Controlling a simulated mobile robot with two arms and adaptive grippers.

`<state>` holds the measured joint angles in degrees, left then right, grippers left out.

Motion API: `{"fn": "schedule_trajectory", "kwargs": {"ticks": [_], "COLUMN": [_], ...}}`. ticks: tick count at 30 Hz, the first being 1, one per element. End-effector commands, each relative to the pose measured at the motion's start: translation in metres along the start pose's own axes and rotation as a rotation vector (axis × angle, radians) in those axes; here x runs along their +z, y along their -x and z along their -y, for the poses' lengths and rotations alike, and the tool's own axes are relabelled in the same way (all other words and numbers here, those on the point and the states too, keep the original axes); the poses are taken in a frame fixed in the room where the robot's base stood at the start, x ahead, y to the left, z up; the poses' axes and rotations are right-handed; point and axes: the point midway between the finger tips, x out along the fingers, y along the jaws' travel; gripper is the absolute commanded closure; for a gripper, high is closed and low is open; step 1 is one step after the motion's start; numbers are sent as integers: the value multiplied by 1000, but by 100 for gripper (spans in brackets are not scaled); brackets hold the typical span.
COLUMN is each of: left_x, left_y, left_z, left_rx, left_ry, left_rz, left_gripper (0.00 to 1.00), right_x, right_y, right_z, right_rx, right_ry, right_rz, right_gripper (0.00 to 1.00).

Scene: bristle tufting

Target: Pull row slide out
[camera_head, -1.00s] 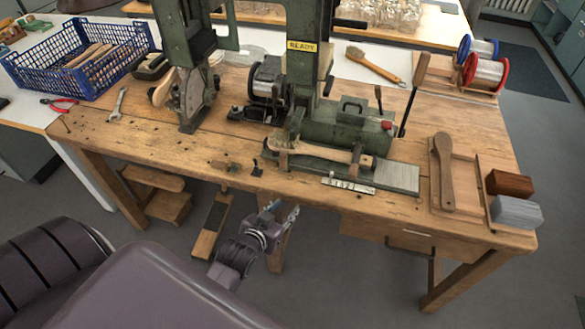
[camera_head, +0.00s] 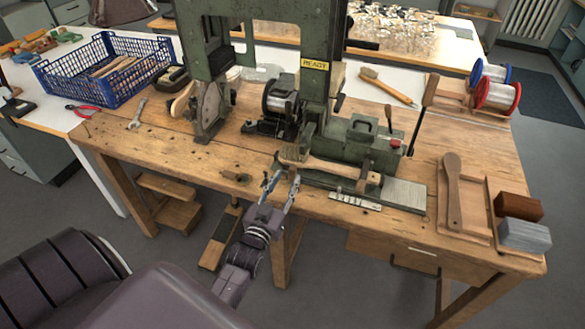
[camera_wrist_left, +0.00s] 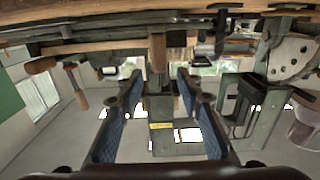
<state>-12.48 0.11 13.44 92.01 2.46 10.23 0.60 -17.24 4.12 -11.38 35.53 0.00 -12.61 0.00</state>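The green tufting machine (camera_head: 322,90) with a yellow label stands on the wooden bench. A wooden brush body (camera_head: 335,170) lies on its low bed. A grey ribbed plate (camera_head: 405,194) extends to the right of the bed, and a pale marked strip (camera_head: 355,202) lies in front. I cannot tell for certain which part is the row slide. My left gripper (camera_head: 282,183) is open and empty at the bench's front edge, just below the bed's left end. In the left wrist view its two blue-padded fingers (camera_wrist_left: 159,95) are spread apart. My right gripper is out of view.
A blue crate (camera_head: 104,72) stands at the back left. A wooden tray (camera_head: 477,215) with a paddle (camera_head: 452,185) and two blocks lie at the right. A small wooden piece with a dark tip (camera_head: 236,176) lies left of my gripper.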

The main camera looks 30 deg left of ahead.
Motion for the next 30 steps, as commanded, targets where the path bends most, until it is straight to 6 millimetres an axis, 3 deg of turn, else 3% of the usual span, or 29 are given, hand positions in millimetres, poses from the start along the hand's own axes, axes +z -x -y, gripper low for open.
{"fn": "schedule_trajectory", "kwargs": {"ticks": [9,22,30], "left_x": [-1,0,0], "left_y": [-48,-58,-58], "left_z": [0,0,0], "left_rx": [1,1,1], "left_ry": [-1,-1,-1], "left_rz": [0,2,2], "left_gripper": [67,67,96], "right_x": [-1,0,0], "right_y": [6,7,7], "right_z": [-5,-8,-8], "right_rx": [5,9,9], "right_ry": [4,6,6], "right_rz": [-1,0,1], "right_gripper": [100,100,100]}}
